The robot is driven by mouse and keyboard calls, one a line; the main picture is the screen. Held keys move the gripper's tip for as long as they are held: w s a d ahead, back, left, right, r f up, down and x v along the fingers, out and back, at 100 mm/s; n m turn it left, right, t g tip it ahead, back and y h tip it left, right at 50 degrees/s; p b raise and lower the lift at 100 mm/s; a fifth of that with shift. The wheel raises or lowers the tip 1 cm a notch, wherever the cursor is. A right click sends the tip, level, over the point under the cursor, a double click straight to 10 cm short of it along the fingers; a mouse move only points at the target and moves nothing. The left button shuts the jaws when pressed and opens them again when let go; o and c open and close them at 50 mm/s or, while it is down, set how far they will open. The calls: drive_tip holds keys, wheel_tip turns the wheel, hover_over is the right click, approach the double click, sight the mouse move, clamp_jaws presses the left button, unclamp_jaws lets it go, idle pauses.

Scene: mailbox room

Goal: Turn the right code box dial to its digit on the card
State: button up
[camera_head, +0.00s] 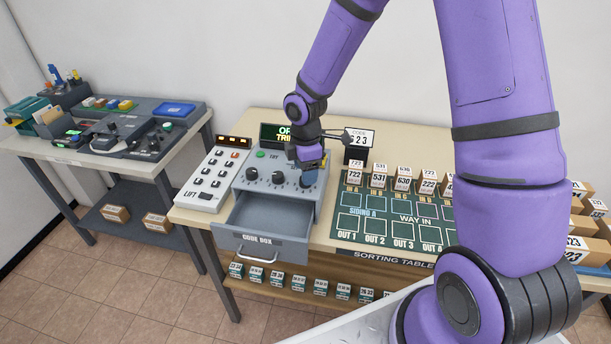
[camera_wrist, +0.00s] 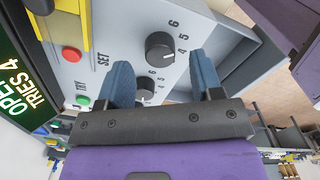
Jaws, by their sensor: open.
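The grey code box (camera_head: 240,183) stands on the table, with its display (camera_wrist: 22,75) reading OPEN and TRIES 4. Its left dial (camera_head: 251,173) and middle dial (camera_head: 278,178) show in the head view; my gripper covers much of the right dial there. In the wrist view the right dial (camera_wrist: 159,46) lies just beyond my fingertips, with digits 4, 5 and 6 beside it. The middle dial (camera_wrist: 145,97) shows between the fingers. My gripper (camera_wrist: 163,60) is open and holds nothing; contact with the dial is unclear. The code card (camera_head: 359,140) stands behind; its last digits look like 23.
The code box drawer (camera_head: 262,237) is pulled out at the front and looks empty. A white LIFT panel (camera_head: 208,181) stands at left. The green sorting mat (camera_head: 385,236), with several numbered boxes behind it, is at right. A red button (camera_wrist: 72,54) is near my fingers.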

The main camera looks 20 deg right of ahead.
drive_tip(key=shift+f, duration=1.2)
drive_tip(key=shift+c, duration=0.4)
drive_tip(key=c, duration=0.8)
drive_tip(key=shift+c, duration=0.2)
